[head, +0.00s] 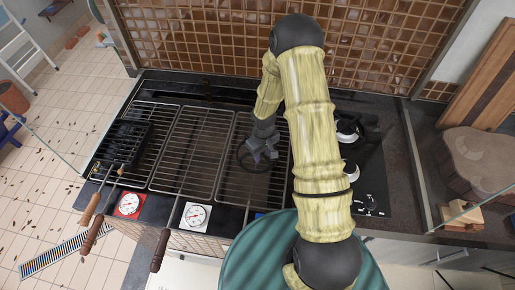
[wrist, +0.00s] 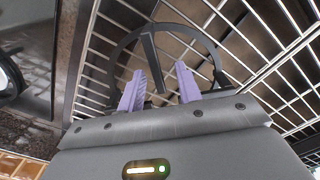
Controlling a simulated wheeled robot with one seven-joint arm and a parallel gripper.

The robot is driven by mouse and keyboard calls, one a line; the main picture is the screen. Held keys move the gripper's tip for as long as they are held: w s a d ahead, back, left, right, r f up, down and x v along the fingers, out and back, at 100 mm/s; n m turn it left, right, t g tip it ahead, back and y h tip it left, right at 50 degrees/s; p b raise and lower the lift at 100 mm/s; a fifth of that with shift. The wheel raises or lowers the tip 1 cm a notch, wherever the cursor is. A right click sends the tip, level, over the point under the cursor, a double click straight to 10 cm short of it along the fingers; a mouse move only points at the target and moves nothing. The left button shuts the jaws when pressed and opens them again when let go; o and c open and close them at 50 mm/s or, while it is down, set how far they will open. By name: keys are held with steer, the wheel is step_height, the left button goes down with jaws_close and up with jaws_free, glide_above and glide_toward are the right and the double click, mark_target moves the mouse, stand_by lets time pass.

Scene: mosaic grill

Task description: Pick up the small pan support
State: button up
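The small pan support, a thin black ring with short inward spokes, lies on the right-hand wire grill rack in the head view (head: 241,163). It also shows in the wrist view (wrist: 188,30), where its near side is hidden behind my gripper. My gripper (head: 263,153) is over the ring in the head view, pointing down. In the wrist view its two purple fingers (wrist: 160,88) are apart. One spoke of the ring extends toward the gap between the fingers. I cannot tell whether the fingers touch it.
A dark basket (head: 126,140) sits at the left. A black gas hob (head: 370,180) is right of my arm. A tiled wall (head: 200,40) stands behind.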

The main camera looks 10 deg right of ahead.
stand_by(0.4)
jaws_close()
steer(key=shift+r, duration=0.1)
step_height(320, 180, up, 10)
steer(key=b, duration=0.3)
stand_by(0.3)
stand_by(0.5)
step_height(320, 180, up, 7)
steer(key=p, duration=0.6)
stand_by(0.5)
